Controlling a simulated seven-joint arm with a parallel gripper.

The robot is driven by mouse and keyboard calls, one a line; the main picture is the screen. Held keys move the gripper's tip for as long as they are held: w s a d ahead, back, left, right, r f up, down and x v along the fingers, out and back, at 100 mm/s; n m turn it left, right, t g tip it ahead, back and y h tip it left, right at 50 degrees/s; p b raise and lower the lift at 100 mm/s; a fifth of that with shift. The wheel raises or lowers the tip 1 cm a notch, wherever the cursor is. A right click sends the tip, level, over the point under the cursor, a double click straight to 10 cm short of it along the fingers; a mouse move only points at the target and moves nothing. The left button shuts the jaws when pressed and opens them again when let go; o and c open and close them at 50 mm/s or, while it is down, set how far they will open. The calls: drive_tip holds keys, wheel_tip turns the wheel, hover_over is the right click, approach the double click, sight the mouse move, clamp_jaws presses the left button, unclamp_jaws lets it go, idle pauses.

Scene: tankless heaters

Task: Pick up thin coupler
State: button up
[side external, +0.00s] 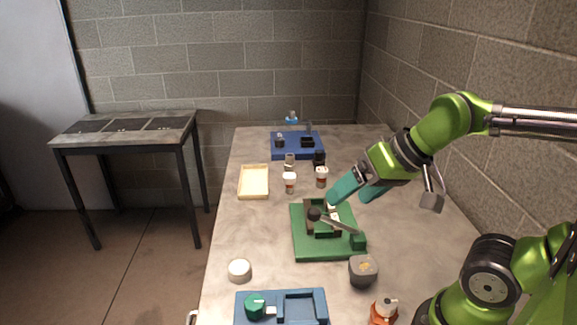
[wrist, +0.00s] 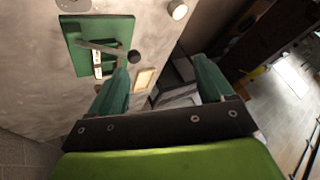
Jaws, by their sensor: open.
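I cannot tell for sure which piece is the thin coupler. Small white-and-orange fittings stand on the table, a left one (side external: 290,182) and a right one (side external: 321,176). A green fixture (side external: 312,246) with a black-knobbed lever lies mid-table, with a small pale piece in it. The fixture also shows at the upper left of the wrist view (wrist: 118,30), with the pale piece (wrist: 98,66) under the lever. My gripper (side external: 347,200) is open above the fixture's far side, its teal fingers tilted. In the wrist view my gripper (wrist: 162,66) has nothing between its fingers.
A blue fixture (side external: 309,152) stands at the far end, another blue fixture (side external: 287,310) at the near edge. A pale tray (side external: 254,182) lies left. The left-middle table is clear.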

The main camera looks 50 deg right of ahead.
drive_tip(key=shift+c, duration=0.5)
drive_tip(key=shift+d, duration=0.1)
drive_tip(key=n+g+h, duration=0.2)
drive_tip(key=n+g, duration=0.1)
approach(289, 175)
drive_tip(key=x, duration=0.5)
drive_tip(key=shift+s+d+f, duration=0.1)
drive_tip(key=shift+d+f, duration=0.05)
drive_tip(key=shift+f, duration=0.2)
drive_tip(key=shift+x, duration=3.2)
drive_tip(key=shift+r, duration=0.1)
drive_tip(key=c, duration=1.2)
